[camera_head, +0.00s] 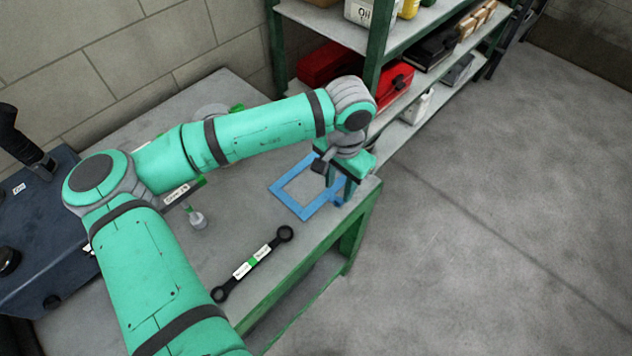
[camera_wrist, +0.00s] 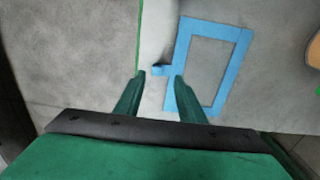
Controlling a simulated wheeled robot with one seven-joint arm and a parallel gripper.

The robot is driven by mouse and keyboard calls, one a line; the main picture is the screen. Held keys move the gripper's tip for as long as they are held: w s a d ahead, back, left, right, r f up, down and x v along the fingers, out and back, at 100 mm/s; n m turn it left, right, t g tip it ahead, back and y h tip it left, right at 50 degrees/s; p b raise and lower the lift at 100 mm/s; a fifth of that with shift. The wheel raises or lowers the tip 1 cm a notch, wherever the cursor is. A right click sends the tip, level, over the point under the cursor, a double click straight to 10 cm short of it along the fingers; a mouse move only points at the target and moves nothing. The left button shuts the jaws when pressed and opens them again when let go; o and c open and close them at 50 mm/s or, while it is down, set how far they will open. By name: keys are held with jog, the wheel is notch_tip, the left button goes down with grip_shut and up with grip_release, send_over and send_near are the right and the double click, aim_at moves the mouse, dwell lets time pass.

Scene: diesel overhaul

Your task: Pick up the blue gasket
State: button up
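The blue gasket (camera_head: 297,208) is a flat rectangular frame with a small tab on one side. It lies on the grey workbench near its right edge. In the wrist view the gasket (camera_wrist: 234,72) shows to the right of centre, and its tab lies just beyond and between the fingertips. My gripper (camera_head: 342,186) is over the gasket's right side, pointing down. The height of the fingertips above the gasket is hard to tell.
A black wrench (camera_head: 268,250) with a label lies near the bench's front edge. A small grey part (camera_head: 198,220) stands beneath my arm. A green shelf (camera_head: 376,48) with red boxes (camera_head: 398,82) stands behind the bench. Open floor (camera_head: 480,230) lies to the right.

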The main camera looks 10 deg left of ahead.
aim_at(340, 200)
jog(key=f, duration=0.3)
jog(key=shift+s+d+f, duration=0.15)
jog(key=shift+d+f, duration=0.1)
jog(key=shift+d, duration=0.05)
jog(key=shift+s+a+f, duration=0.1)
jog(key=shift+f, duration=0.35)
grip_shut()
jog(key=shift+r, duration=0.15)
